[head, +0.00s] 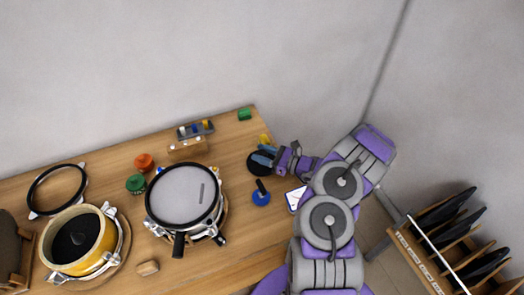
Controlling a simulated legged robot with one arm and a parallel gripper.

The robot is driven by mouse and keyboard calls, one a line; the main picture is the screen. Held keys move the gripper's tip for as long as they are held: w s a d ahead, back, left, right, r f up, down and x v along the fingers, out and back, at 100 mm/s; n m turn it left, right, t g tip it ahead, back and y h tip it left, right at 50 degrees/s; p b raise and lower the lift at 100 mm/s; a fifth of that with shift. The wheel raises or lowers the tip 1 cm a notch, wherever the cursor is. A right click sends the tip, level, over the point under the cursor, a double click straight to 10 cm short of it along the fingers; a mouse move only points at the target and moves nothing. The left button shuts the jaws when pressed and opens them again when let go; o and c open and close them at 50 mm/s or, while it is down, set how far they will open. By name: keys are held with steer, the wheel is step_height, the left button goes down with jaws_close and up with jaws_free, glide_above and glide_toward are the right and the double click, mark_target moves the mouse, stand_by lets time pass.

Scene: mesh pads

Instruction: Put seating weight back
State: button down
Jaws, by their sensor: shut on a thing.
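My gripper (264,154) is at the right end of the wooden bench, reaching in from the right. Its blue fingers are shut on a black round piece (255,168), which I take to be the seating weight. The fingers cover part of its top. I cannot tell whether it touches the bench or hangs just above it. A drum with a pale mesh head and black rim (180,195) stands on a round wooden base to the left, apart from my gripper.
A blue-based tool with a black handle (261,196) stands just below the gripper. A yellow drum shell (98,235), a loose black hoop (36,185), red (144,161) and green (136,184) pieces lie left. A rack of black discs (440,262) stands right.

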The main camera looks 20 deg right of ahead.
steer(key=shift+a+r, duration=0.15)
steer(key=c, duration=0.5)
jaws_free()
steer(key=shift+c, duration=0.2)
